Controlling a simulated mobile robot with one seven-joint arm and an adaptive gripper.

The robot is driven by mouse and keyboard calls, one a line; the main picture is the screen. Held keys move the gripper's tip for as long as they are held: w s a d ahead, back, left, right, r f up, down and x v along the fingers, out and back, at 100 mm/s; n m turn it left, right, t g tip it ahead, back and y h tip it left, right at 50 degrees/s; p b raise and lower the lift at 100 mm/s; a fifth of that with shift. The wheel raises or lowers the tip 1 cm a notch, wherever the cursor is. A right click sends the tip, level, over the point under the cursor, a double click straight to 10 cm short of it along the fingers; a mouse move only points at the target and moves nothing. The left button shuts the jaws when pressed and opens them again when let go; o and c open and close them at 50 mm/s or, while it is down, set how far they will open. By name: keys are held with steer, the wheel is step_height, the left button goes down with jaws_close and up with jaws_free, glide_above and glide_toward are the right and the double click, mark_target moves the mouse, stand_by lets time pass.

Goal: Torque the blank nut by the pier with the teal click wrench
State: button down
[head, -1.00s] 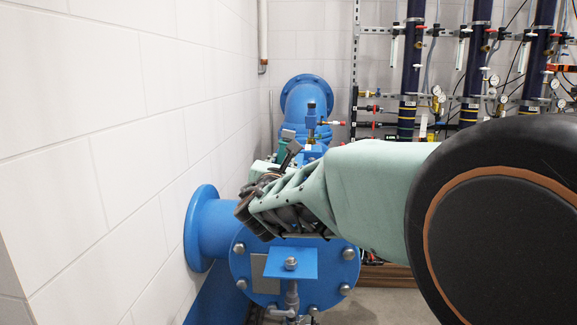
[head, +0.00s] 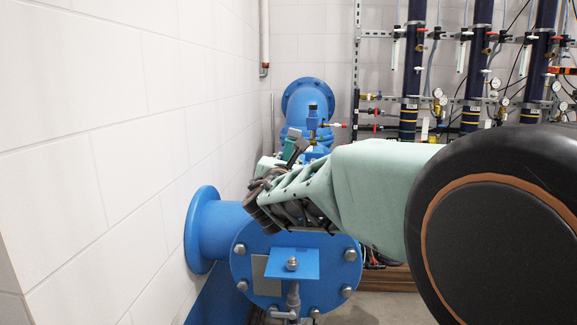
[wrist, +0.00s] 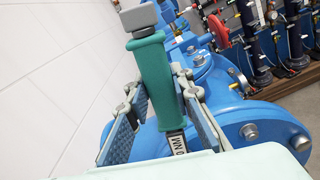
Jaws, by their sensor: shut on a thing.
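The teal click wrench (wrist: 152,62) stands between my fingers in the wrist view, its grey end cap at the top and its scale marked "NM" below. My gripper (wrist: 157,95) is shut on its teal handle. In the head view my gripper (head: 265,190) is above and just behind the blue blank flange (head: 248,268). The flange carries several grey nuts around its rim, one of them a nut (head: 350,254) at the right. The wrench's working end is hidden, and I cannot tell which nut is by the pier.
A white block wall (head: 110,140) runs close along the left. A blue pipe stub (head: 205,228) joins the wall. A blue plate (head: 291,262) juts out in front of the flange. Dark columns (head: 413,70) with gauges and tubing stand at the back right.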

steer(key=d+b, duration=0.1)
steer(key=m+b, duration=0.1)
steer(key=d+b, duration=0.1)
steer(key=b, duration=0.1)
steer(key=shift+s+d+f+m, duration=0.1)
steer(key=shift+d+f+m, duration=0.15)
steer(key=shift+d+m, duration=0.05)
stand_by(0.4)
steer(key=shift+d+f+m+b, duration=0.45)
steer(key=shift+d+b, duration=0.3)
steer(key=shift+b, duration=0.65)
steer(key=shift+d+f+m+b, duration=0.3)
steer(key=shift+d+m+b, duration=0.35)
steer(key=shift+b, duration=0.75)
steer(key=shift+d, duration=0.1)
steer(key=shift+f, duration=0.1)
